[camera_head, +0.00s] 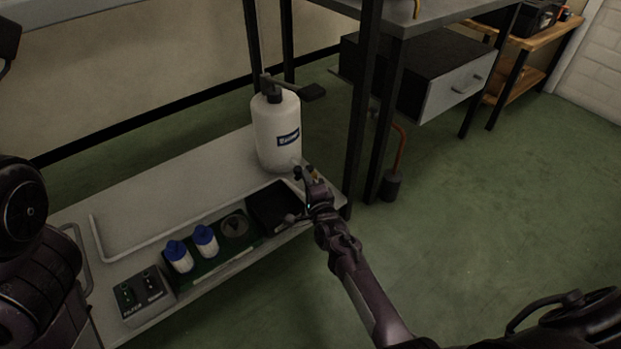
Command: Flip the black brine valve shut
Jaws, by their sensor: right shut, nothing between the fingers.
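A white tank (277,135) with a dark blue label stands upright at the far right end of the low grey bench. The label's words are too small to read surely. A black valve with a lever (312,91) sits on its top; the lever sticks out to the right, roughly level. My right gripper (304,172) is shut and empty, low at the tank's front right near its base, well below the lever. I cannot tell whether it touches the tank. My left gripper is not in view; only dark parts of my left side show at the left edge.
The low bench (165,185) holds two blue-capped bottles (178,256), a black box (272,206) and a switch box (143,296). A dark table post (362,110) rises just right of the tank. A drawer unit (420,85) hangs beyond it. Green floor is open at right.

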